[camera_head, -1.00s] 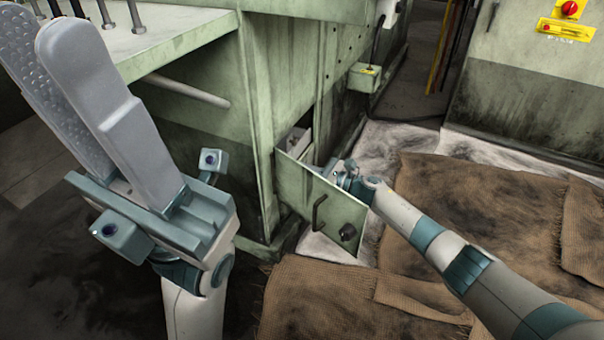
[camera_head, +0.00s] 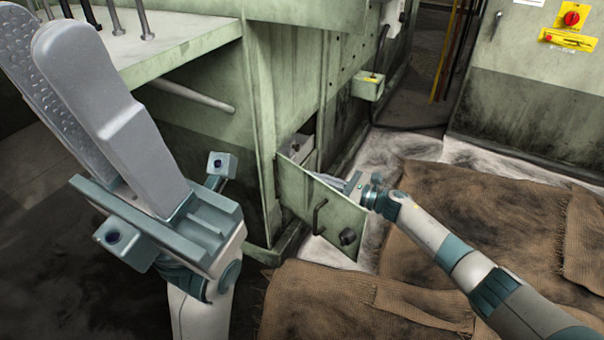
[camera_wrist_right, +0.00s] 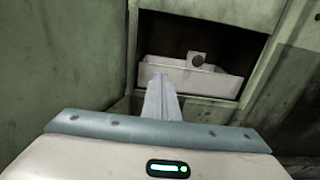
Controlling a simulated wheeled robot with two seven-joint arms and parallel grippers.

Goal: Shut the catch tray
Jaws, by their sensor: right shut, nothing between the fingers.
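The catch tray's green front panel (camera_head: 300,203), with a black bar handle (camera_head: 318,216) and dark round knob (camera_head: 348,237), stands out from the low opening in the machine. Inside is a pale tray (camera_head: 297,148); it also shows in the right wrist view (camera_wrist_right: 190,74), with a small plate and grey round knob. My right gripper (camera_head: 326,178) is behind the panel, partly hidden by its top edge. Its fingers (camera_wrist_right: 161,84) are shut, empty, and point at the opening. I cannot tell if they touch the panel.
The green machine bed (camera_head: 190,45) with upright rods is at upper left. A small green box (camera_head: 367,84) juts out above the opening. Brown sacking (camera_head: 480,210) covers the floor at right. A cabinet with a red switch (camera_head: 572,18) stands at the back right.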

